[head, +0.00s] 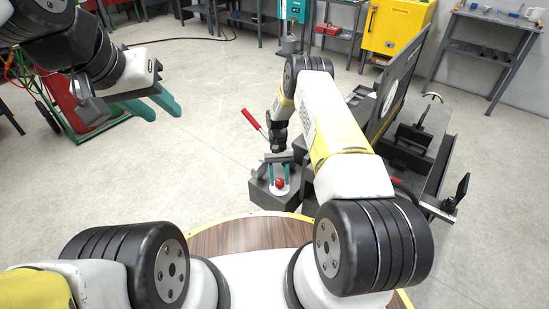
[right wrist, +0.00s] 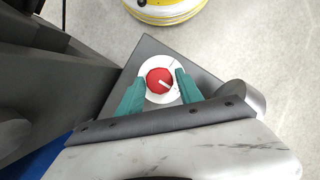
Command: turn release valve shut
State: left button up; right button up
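The release valve is a red round knob (head: 280,183) with a white pointer line, on a white round dial plate on top of a grey block (head: 262,197). It also shows in the right wrist view as a red knob (right wrist: 159,80) on the white plate. My right gripper (head: 280,176) points down over it, its teal fingers (right wrist: 160,82) one on each side of the knob. Narrow strips of white plate show between fingers and knob, so it looks open around the knob, not clamped. My left gripper (head: 160,104) is open and empty, high at the left.
A red-handled lever (head: 252,119) rises just behind the valve block. A dark grey machine (head: 395,140) with a tilted panel stands to the right of my right arm. A yellow cabinet (head: 397,27) and workbenches stand at the back. The floor at left centre is clear.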

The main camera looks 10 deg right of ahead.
jog(key=shift+o, duration=0.8)
jog(key=v, duration=0.7)
jog(key=shift+w+r, duration=0.2)
jog(key=shift+r, duration=0.15)
